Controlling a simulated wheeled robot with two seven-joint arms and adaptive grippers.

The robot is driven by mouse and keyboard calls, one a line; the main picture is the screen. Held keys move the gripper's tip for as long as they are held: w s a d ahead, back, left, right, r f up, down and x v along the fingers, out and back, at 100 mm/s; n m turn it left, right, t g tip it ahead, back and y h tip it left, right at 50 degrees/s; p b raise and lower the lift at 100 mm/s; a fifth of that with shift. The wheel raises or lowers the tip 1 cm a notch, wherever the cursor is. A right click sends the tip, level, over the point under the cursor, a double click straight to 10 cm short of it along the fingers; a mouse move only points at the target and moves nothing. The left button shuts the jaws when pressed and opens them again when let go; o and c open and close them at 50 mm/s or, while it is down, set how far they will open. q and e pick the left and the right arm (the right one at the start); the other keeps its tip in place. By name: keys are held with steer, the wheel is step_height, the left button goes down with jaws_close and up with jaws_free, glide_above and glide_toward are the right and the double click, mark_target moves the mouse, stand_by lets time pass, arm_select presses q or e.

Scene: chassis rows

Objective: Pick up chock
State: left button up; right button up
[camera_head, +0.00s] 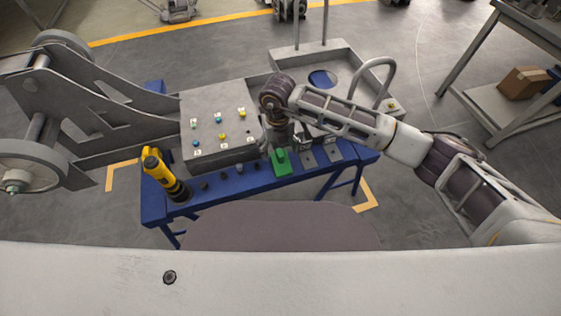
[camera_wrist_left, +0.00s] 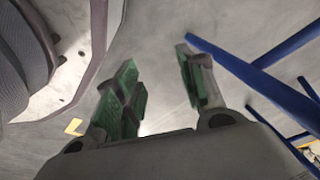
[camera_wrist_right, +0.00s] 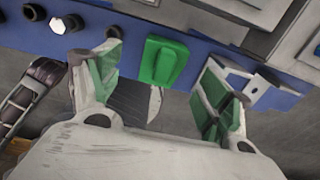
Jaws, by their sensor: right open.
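The green chock (camera_head: 281,162) sits on the blue bench (camera_head: 225,186), near its front edge and right of its middle. It also shows in the right wrist view (camera_wrist_right: 164,61), upright between the fingertips and beyond them. My right gripper (camera_wrist_right: 162,76) is open and empty, with a green-padded finger on each side of the chock. In the head view my right gripper (camera_head: 279,140) is just behind and above the chock, partly hidden by its own arm. My left gripper (camera_wrist_left: 158,62) is open and empty over bare floor near blue legs; it is not in the head view.
Several dark pegs line the front edge. A grey panel with colored knobs (camera_head: 218,120) stands behind them. Grey plates (camera_head: 320,155) lie right of the chock. A wheeled chassis (camera_head: 85,105) is at left.

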mark_target(280, 160)
steer(key=shift+f, duration=0.85)
arm_select(q)
steer(key=shift+s+d+r, duration=0.15)
steer(key=shift+s+r, duration=0.05)
steer(key=shift+s, duration=0.15)
arm_select(e)
steer(key=shift+s+d+f, duration=0.1)
steer(key=shift+d+f, duration=0.05)
steer(key=shift+f, duration=0.3)
steer(key=f, duration=0.2)
steer(key=shift+s+d+f, duration=0.15)
steer(key=shift+d+f, duration=0.1)
steer(key=shift+f, duration=0.1)
steer(key=shift+f+b, duration=0.3)
steer(key=shift+f, duration=0.5)
arm_select(q)
steer(key=shift+w+d+r, duration=0.2)
steer(key=shift+w+r, duration=0.35)
steer(key=shift+r, duration=0.05)
